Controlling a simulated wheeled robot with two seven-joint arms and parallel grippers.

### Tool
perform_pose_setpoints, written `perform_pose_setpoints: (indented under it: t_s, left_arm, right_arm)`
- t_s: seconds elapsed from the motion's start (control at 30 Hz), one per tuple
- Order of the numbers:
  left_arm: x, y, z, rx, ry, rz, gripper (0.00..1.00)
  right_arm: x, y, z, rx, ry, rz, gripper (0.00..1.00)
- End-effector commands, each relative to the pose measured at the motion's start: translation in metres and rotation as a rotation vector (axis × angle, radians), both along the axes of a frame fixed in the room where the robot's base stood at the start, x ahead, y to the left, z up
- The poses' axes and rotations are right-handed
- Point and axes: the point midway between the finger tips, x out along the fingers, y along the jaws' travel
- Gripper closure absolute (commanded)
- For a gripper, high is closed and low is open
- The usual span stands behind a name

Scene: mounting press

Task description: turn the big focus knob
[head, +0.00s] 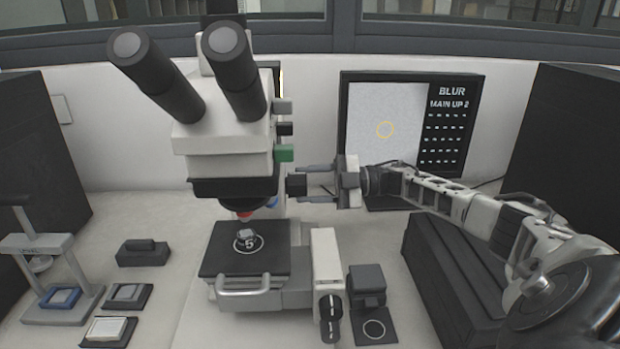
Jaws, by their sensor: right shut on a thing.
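The microscope (226,140) stands left of centre with two dark eyepieces. The big focus knob (296,185) is a dark block on the right side of its column. My right gripper (302,183) reaches in from the right, with one finger above and one below this knob, and is shut on it. The stage (225,262) below the lens carries a small grey piece (247,238) by a ring marked 5. A screen (455,110) behind reads "BLUR" and "MAIN UP 2", with a yellow ring on a pale picture. My left gripper is not in view.
Small grey, black and green blocks (284,153) sit on the microscope just above the knob. A hand press (50,265) and several small trays (128,297) stand at left. A black stepped box (450,280) lies under my right arm. A dark block (367,285) stands right of the stage.

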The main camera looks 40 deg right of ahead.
Motion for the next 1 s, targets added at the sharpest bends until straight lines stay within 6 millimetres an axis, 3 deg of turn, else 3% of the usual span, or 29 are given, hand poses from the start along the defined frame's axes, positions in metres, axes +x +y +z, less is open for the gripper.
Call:
perform_pose_setpoints:
  t_s: [1.0]
  left_arm:
    - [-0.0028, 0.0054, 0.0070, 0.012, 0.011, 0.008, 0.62]
  right_arm:
    - [-0.0022, 0.0009, -0.0025, 0.615, 0.735, -0.003, 0.77]
